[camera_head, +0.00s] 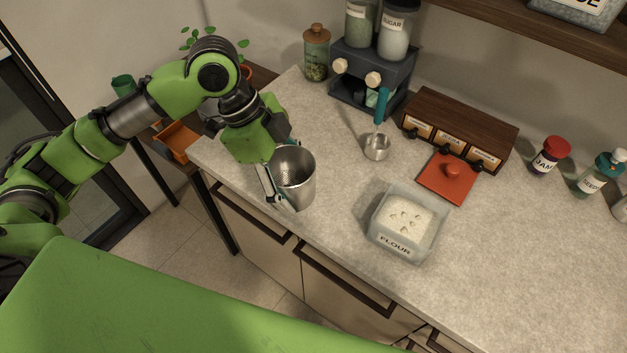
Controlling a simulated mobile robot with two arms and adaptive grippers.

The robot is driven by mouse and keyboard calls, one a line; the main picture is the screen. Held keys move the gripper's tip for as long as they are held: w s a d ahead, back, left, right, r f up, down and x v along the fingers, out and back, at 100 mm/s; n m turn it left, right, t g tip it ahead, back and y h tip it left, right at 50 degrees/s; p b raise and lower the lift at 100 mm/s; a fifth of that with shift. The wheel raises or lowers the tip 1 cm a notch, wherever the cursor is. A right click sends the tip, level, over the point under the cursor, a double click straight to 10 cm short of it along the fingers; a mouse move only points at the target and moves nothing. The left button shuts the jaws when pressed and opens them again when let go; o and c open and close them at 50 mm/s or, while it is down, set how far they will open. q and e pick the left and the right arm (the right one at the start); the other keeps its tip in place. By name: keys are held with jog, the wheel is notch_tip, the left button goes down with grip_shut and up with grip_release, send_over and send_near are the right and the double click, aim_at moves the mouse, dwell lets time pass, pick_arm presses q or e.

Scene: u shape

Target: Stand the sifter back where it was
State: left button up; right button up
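The sifter (297,183) is a metal cup near the counter's front left edge, its open mouth showing to the camera. My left gripper (277,168) reaches it from the left, with one finger on its near left side and the other behind its rim. The gripper looks shut on the sifter. I cannot tell whether its base touches the counter or hangs slightly above it. My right gripper is out of view.
A flour box (408,222), its red lid (449,177), a small metal cup with a teal handle (377,147) and a wooden drawer unit (459,129) stand to the right. A jar (316,54) and grey dispenser (371,78) stand behind. Counter (335,190) between sifter and flour is clear.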

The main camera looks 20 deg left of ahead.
aim_at(297, 160)
pick_arm(q)
jog(key=w, duration=0.1)
jog(key=w+f, duration=0.1)
jog(key=w, duration=0.1)
jog(key=w+p, duration=0.1)
jog(key=shift+w+d+f, duration=0.15)
jog(key=shift+w+f, duration=0.15)
jog(key=w+f, duration=0.2)
jog(key=w+f+p, duration=0.1)
jog(key=w+f, duration=0.1)
jog(key=f, duration=0.1)
jog(key=shift+w+d+f, duration=0.1)
jog(key=shift+d, duration=0.05)
jog(key=shift+w+f, duration=0.35)
jog(key=shift+f, duration=0.15)
notch_tip(297, 160, down, 2)
jog(key=shift+f+p, duration=0.1)
jog(key=shift+p, duration=0.9)
jog(key=shift+f, duration=0.6)
jog(key=o, duration=1.2)
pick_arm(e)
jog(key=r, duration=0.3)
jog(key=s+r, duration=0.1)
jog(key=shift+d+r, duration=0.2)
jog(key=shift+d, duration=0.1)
